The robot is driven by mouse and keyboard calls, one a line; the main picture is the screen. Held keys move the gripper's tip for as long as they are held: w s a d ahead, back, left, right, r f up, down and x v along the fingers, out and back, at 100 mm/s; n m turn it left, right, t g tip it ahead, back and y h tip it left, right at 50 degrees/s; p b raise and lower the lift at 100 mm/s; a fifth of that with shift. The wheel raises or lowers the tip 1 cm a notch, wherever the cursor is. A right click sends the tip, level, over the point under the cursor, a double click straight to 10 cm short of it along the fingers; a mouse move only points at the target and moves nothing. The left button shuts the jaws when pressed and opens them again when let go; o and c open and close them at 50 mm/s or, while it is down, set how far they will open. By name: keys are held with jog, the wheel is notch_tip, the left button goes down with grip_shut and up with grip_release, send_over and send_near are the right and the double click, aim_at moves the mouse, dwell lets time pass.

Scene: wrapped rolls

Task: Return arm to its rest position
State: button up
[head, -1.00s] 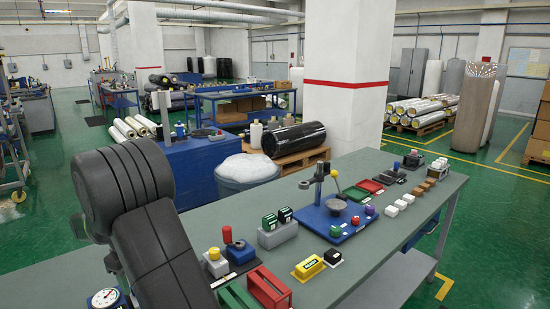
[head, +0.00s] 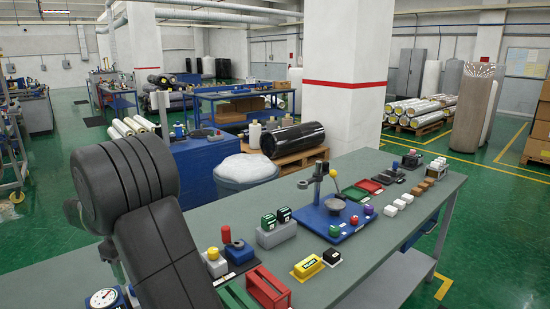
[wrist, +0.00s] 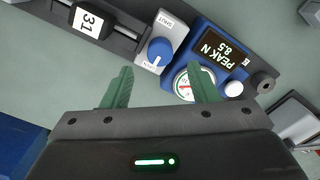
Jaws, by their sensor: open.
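My arm (head: 160,250) stands at the left of the head view, bent over the near left part of the grey workbench (head: 385,240). Beyond the fingertips lie a grey plate with a blue knob (wrist: 160,52) and a blue gauge unit (wrist: 226,58) with a dark display reading PEAK N 8.5. The right finger overlaps the unit's round dial in the picture; I cannot tell whether they touch.
A dark rail with a tag reading 31 (wrist: 87,22) lies at the upper left of the wrist view. A white-topped bin (head: 245,170) is behind the bench.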

notch_tip(320, 180, up, 9)
notch_tip(320, 180, down, 14)
jog(key=shift+r+p, duration=0.1)
jog(key=shift+p, duration=0.25)
jog(key=shift+f+m, duration=0.25)
jog(key=shift+m, duration=0.05)
jog(key=m, duration=1)
jog(key=shift+m+p, duration=0.3)
jog(key=shift+p, duration=0.05)
jog(key=m, duration=0.5)
jog(key=shift+r+p, duration=0.1)
jog(key=shift+p, duration=0.25)
jog(key=m+p, duration=0.1)
jog(key=m, duration=0.4)
jog(key=shift+d, duration=0.15)
